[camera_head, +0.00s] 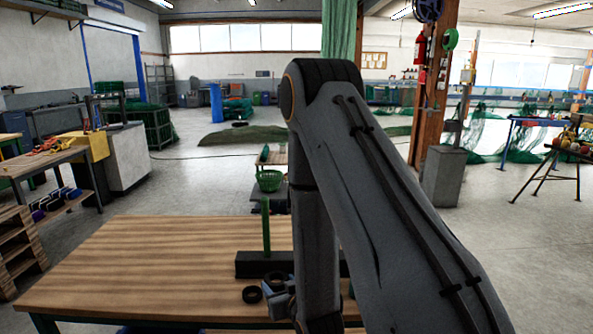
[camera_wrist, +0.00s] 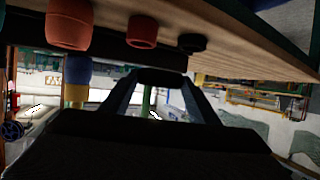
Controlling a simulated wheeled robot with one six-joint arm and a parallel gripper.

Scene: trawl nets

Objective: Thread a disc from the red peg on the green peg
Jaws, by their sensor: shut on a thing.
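The green peg (camera_head: 266,228) stands upright on a dark base block (camera_head: 250,264) on the wooden table in the head view. In the wrist view, a green upright (camera_wrist: 146,102), apparently this peg, shows between my fingers. My gripper (camera_wrist: 160,82) is shut on a dark disc (camera_wrist: 160,74), held at the fingertips. In the head view my gripper (camera_head: 278,290) is low in front of the base block, partly behind my arm. I cannot tell the exact gap between disc and green peg. I cannot make out the red peg; my arm hides part of the table.
A black ring (camera_head: 252,294) lies on the table (camera_head: 150,260), left of my gripper. The wrist view is upside down and shows two reddish round objects (camera_wrist: 70,22) (camera_wrist: 141,32) at the table and a blue object (camera_wrist: 77,74). The table's left side is clear.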

